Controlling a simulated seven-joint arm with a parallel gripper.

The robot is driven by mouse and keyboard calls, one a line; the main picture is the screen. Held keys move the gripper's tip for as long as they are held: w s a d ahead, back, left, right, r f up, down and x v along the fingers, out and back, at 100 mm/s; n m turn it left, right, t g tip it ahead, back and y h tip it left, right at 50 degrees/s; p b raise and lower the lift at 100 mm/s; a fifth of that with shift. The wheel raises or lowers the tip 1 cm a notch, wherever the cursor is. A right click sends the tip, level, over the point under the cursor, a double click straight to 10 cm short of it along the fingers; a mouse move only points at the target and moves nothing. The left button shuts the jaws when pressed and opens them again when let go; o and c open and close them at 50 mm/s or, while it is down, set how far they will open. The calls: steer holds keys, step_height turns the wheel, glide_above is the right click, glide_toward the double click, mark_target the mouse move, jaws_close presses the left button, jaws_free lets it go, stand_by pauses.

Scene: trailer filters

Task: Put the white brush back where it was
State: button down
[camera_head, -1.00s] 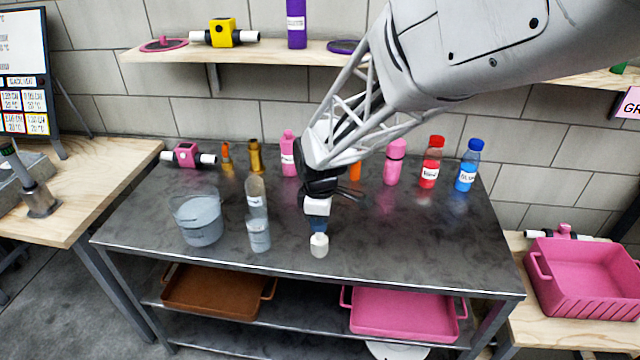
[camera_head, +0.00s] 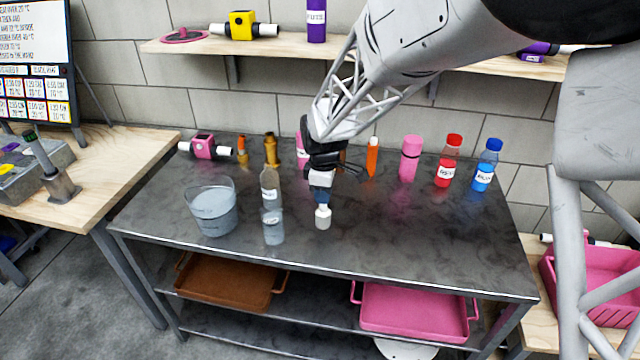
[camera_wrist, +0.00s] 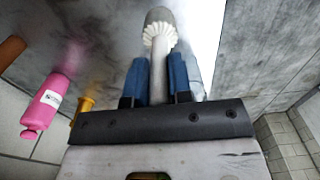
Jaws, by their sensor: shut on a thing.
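The white brush (camera_head: 323,216) hangs below my gripper (camera_head: 321,197) in the head view, over the middle of the dark metal table (camera_head: 400,240). My gripper also shows in the wrist view (camera_wrist: 158,85), its blue fingers shut on the brush's pale handle. The brush head (camera_wrist: 160,33) there has a ring of white bristles with a grey rounded end beyond it. I cannot tell whether the brush touches the tabletop.
A clear bucket (camera_head: 212,208), clear bottle (camera_head: 270,186) and small jar (camera_head: 273,228) stand left of the brush. Pink (camera_head: 410,160), red-capped (camera_head: 448,162) and blue-capped (camera_head: 486,166) bottles stand at the back right. The right front tabletop is clear.

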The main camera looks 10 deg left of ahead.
steer(key=w+a, duration=0.3)
steer(key=w, duration=0.3)
steer(key=shift+f, duration=0.3)
steer(key=shift+w+f, duration=0.1)
steer(key=shift+f, duration=1.75)
steer(key=c, duration=1)
jaws_free()
steer(key=shift+c, duration=0.2)
step_height(320, 180, up, 12)
